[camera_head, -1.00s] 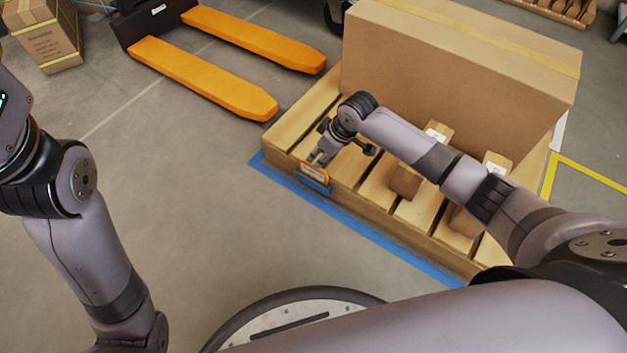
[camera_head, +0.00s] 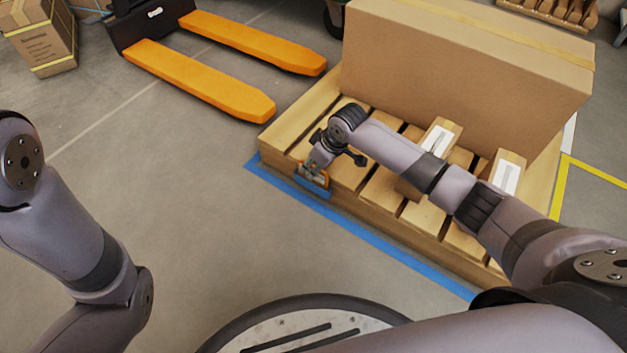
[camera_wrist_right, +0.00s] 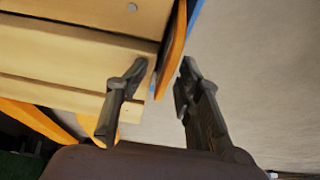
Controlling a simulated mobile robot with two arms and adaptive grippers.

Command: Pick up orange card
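The orange card (camera_head: 313,178) hangs at the front left corner of the wooden pallet (camera_head: 272,138), upright against its side. My right gripper (camera_head: 320,160) is at the card's upper edge and covers part of it. In the right wrist view the card (camera_wrist_right: 172,48) appears edge-on between the two fingers of my right gripper (camera_wrist_right: 163,72). The fingers are open, with a visible gap between the card and the right finger. Contact with the left finger is hard to tell. My left arm shows at the left, but its gripper is out of view.
A large cardboard box (camera_head: 450,75) stands on the pallet, with two small labelled boxes (camera_head: 440,135) in front. Blue tape (camera_head: 400,258) runs along the floor beside the pallet. An orange pallet jack (camera_head: 200,82) is at the back left. The floor left of the pallet is clear.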

